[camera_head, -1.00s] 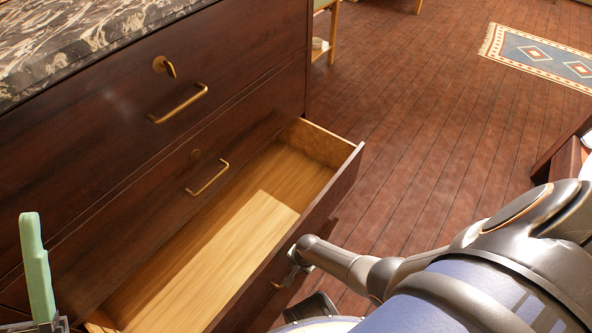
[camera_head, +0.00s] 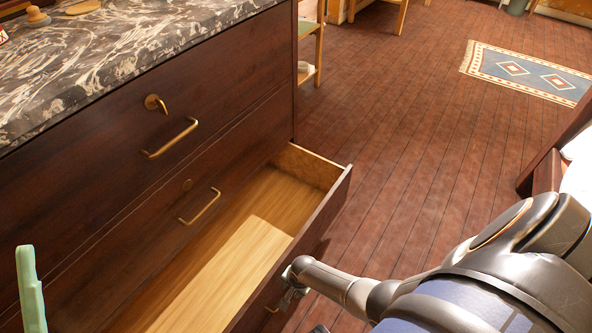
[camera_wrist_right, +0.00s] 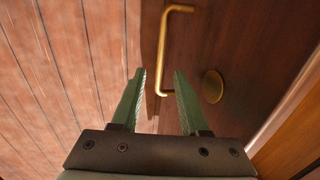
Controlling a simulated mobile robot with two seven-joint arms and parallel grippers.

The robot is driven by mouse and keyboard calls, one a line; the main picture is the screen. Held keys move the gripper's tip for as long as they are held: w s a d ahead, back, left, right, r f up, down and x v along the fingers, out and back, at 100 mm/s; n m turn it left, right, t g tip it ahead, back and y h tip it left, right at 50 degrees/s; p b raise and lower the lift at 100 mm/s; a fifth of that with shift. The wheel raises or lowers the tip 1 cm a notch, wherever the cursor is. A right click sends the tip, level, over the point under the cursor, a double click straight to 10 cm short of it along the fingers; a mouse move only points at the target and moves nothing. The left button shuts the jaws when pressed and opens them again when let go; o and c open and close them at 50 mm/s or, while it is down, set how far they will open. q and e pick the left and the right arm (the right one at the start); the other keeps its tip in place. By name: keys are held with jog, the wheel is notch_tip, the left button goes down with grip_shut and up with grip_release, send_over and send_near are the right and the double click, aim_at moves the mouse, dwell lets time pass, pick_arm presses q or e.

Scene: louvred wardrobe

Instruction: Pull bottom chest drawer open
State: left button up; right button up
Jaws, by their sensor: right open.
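The bottom drawer (camera_head: 327,212) of the dark wooden chest (camera_head: 235,130) stands well out, showing a pale, empty wooden inside (camera_head: 235,258). My right gripper (camera_wrist_right: 160,71) is outside its front panel. In the right wrist view its two green fingers are open, with nothing gripped. The drawer's brass handle (camera_wrist_right: 163,50) runs up beyond the fingertips, its lower end showing in the gap between them. I cannot tell whether they touch it. In the head view my arm partly hides the fingers. One green finger of my left gripper (camera_head: 30,290) shows at the lower left, away from the drawer.
The upper drawers are shut, with brass handles (camera_head: 172,138) and a key plate (camera_head: 153,103). A marbled top (camera_head: 130,50) covers the chest. Bare plank floor (camera_head: 410,140) lies to the right, with a blue rug (camera_head: 530,70) farther off. A dark wooden edge (camera_head: 550,160) stands at the right.

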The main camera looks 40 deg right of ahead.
pick_arm(q)
jog(key=w+a+f+n+g+y+p, duration=0.1)
jog(key=w+f+n+g+y+p, duration=0.2)
jog(key=f, duration=0.6)
jog(key=w+a+f+n+g+y, duration=0.1)
jog(key=w+f+n+g+y, duration=0.15)
jog(key=f+y, duration=0.45)
jog(key=s+f+n+g+p, duration=0.1)
jog(key=s+f+g, duration=0.3)
jog(key=f, duration=0.4)
jog(key=s+f+n+g+p, duration=0.2)
jog(key=s+f+g+p, duration=0.1)
jog(key=f, duration=0.6)
jog(key=shift+s+d+g, duration=0.4)
jog(key=shift+s+g, duration=0.05)
jog(key=shift+s, duration=0.1)
